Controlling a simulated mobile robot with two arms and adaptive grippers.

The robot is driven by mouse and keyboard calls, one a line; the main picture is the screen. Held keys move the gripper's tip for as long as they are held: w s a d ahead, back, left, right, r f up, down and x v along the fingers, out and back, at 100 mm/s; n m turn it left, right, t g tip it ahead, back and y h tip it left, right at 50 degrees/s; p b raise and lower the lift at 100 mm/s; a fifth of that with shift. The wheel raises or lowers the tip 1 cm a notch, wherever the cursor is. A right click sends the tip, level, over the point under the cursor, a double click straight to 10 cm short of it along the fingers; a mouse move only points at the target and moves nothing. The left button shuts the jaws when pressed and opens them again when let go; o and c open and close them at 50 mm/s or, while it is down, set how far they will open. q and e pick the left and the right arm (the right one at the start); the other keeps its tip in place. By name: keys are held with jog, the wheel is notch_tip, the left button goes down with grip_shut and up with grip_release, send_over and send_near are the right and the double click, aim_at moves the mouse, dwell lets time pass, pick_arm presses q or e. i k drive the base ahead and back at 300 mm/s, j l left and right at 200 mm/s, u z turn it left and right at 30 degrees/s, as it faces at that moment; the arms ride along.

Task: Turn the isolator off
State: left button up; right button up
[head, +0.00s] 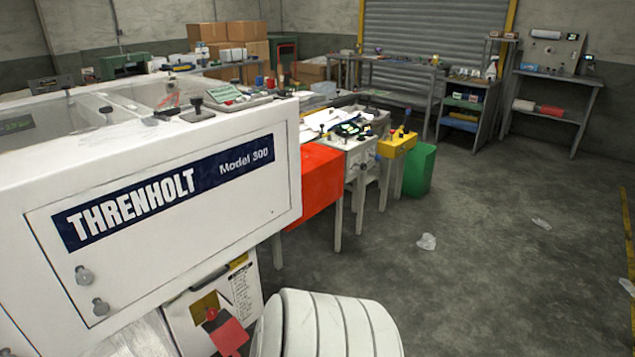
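A white cabinet (242,289) stands low under the front end of the big white machine marked THRENHOLT Model 300. On its face is a yellow plate (203,303) with a small red knob (211,314), which looks like the isolator. A red tag or cloth (229,337) hangs just below the knob and covers part of the plate. The knob is too small to tell which way it is turned. Neither of my grippers is in view.
The machine's white housing (252,201) overhangs the cabinet. A white ribbed rounded shape (325,325) stands close on the cabinet's right; I cannot tell what it is. Beyond are an orange-red panel (316,182), benches and a green bin (420,170). The concrete floor on the right is mostly clear, with scattered plastic scraps (426,242).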

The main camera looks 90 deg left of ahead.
aim_at(212, 314)
jog(key=u, duration=3.6)
jog(key=i+l, duration=0.15)
jog(key=i+l+u, duration=0.1)
jog(key=l, duration=0.25)
